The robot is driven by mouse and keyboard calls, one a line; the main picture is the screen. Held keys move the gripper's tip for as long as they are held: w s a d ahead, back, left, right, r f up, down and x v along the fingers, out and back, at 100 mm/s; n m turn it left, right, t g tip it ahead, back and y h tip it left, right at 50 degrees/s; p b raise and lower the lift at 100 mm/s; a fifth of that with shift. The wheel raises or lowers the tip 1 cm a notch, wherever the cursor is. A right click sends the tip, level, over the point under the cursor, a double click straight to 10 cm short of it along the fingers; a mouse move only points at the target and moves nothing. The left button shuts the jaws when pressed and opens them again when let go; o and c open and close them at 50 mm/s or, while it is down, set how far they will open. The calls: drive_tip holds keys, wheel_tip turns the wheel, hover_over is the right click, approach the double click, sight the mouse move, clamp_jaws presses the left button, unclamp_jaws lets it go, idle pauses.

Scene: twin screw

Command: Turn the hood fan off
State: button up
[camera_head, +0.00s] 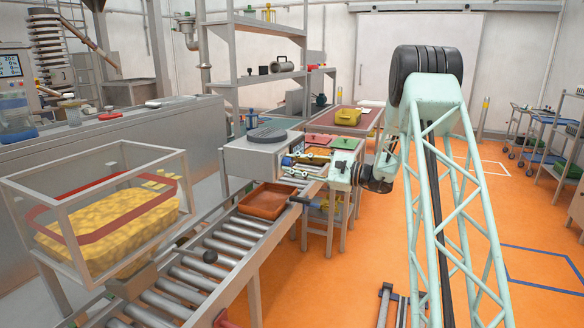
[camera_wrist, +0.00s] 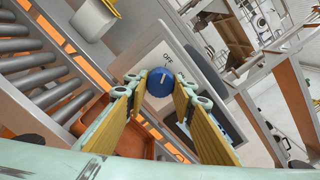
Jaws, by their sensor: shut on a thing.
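A blue round knob (camera_wrist: 160,82) with a white pointer mark sits on a light panel (camera_wrist: 168,50) in the wrist view. The word OFF is printed on the panel just above and right of the knob. My gripper (camera_wrist: 159,88) has a yellow-padded finger on each side of the knob and is shut on it. In the head view my gripper (camera_head: 299,160) reaches left to the front of a grey box-shaped unit (camera_head: 250,158) with a dark round top. The knob's pointer tilts up toward the OFF side; its exact alignment is hard to tell.
A roller conveyor (camera_head: 215,252) runs below, with an orange-brown tray (camera_head: 265,200) on it close under my arm. A clear-walled bin of yellow material (camera_head: 110,215) stands at the left. The orange floor (camera_head: 500,220) at the right is largely open.

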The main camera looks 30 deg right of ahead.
drive_tip(key=o, duration=0.8)
drive_tip(key=shift+o, duration=0.2)
drive_tip(key=shift+s, duration=0.1)
drive_tip(key=v, duration=1.1)
drive_tip(key=shift+s+d, duration=0.3)
drive_tip(key=shift+a, duration=0.1)
